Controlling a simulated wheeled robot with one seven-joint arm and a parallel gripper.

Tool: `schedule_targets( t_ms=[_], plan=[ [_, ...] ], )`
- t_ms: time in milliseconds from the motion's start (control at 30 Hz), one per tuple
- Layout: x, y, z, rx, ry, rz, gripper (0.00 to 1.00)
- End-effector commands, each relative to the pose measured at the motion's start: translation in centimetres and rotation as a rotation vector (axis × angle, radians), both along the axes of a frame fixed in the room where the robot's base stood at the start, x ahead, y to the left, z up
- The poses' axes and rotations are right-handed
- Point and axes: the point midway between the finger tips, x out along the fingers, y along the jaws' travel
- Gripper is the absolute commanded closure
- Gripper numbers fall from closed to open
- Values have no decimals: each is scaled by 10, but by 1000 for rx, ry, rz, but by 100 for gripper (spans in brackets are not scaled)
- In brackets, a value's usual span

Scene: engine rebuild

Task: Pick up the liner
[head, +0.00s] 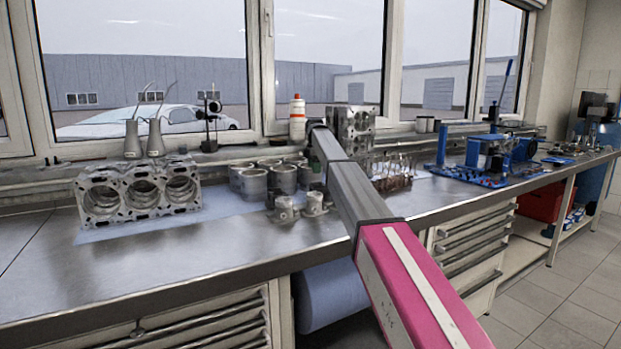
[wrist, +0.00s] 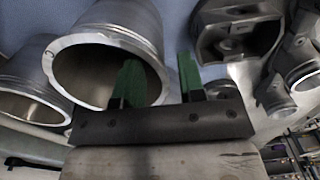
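Several grey metal liners stand in a group on the bench in the head view; one of them (head: 283,179) is at the group's front right. In the wrist view a large liner (wrist: 138,18) shows its round open end close to my gripper (wrist: 159,76). The green fingers are apart, with nothing seen clamped between them. The left finger overlaps the liner's opening and the right finger is outside its rim; I cannot tell whether either touches. In the head view my arm hides most of my gripper, right of the liners.
An engine block (head: 138,190) stands left on a blue mat (head: 215,205). Two pistons (head: 315,203) sit in front of the liners and also show in the wrist view (wrist: 238,35). Another block (head: 352,125) and a white bottle (head: 297,118) stand behind. The bench front is clear.

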Motion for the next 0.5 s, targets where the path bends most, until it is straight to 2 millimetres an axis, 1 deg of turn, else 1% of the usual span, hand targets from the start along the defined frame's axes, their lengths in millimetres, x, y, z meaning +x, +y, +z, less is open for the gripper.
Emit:
schedule_targets(
  t_ms=[33, 100, 200, 300, 467, 500],
  plan=[
    [-1, 0, -9, -1, 2, 0, 63],
    [-1, 1, -20, -1, 2, 0, 63],
    [-1, 1, -30, 0, 1, 0, 63],
    [0, 1, -34, 0, 0, 0, 63],
    [0, 1, -34, 0, 0, 0, 63],
    [0, 1, -34, 0, 0, 0, 76]
  ],
)
